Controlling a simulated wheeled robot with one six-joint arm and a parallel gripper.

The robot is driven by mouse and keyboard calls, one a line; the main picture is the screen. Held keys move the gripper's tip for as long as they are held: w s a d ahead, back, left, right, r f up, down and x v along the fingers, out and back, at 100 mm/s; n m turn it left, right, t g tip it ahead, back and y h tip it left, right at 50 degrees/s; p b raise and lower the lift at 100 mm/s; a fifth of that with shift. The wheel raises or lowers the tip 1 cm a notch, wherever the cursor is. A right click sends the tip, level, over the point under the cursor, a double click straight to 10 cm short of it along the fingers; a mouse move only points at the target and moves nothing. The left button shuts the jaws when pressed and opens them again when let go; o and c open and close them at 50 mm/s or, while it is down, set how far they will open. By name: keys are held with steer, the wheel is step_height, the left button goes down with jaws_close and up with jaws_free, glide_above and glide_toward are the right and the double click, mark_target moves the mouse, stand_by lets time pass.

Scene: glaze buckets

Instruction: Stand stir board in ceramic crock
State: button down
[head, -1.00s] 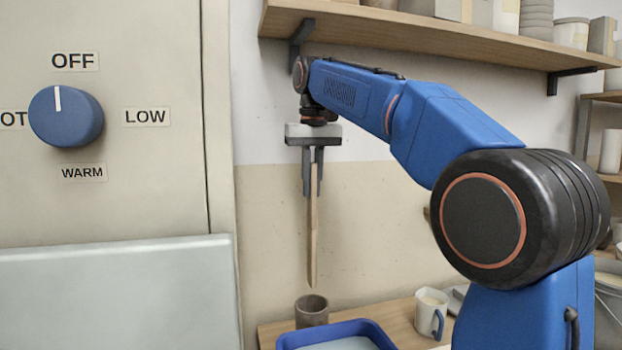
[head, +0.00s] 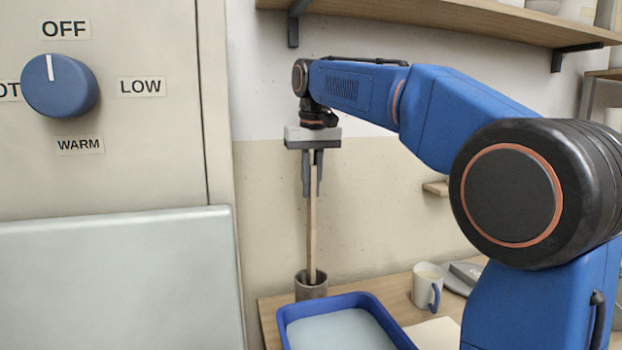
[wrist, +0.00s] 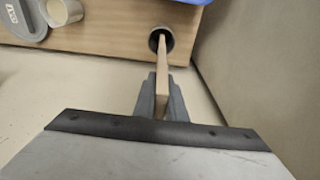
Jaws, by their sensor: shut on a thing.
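The stir board (head: 312,235) is a long, thin wooden strip hanging upright below my gripper. My gripper (head: 312,190) is shut on its upper part. The ceramic crock (head: 311,292) is a small brown-grey cup on the wooden table. In the head view the board's lower end passes behind the crock's near rim, so its tip is hidden. In the wrist view the board (wrist: 162,75) runs from between the fingers (wrist: 161,92) to the dark opening of the crock (wrist: 168,37), with its tip inside the mouth. Whether it touches the bottom cannot be seen.
A blue tray (head: 290,322) with pale contents stands close in front of the crock. A white mug with a blue handle (head: 424,290) stands to the right. A wooden shelf (head: 430,22) hangs above my arm. A grey-beige cabinet (head: 120,180) is at the left.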

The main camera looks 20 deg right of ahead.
mark_target(311, 208)
steer(key=shift+f, duration=3.2)
steer(key=c, duration=1.7)
jaws_free()
steer(key=shift+r, duration=0.1)
steer(key=r, duration=0.5)
steer(key=s+r, duration=0.1)
steer(key=r, duration=0.5)
steer(key=s+r, duration=0.1)
steer(key=r, duration=0.5)
steer(key=shift+s, duration=0.15)
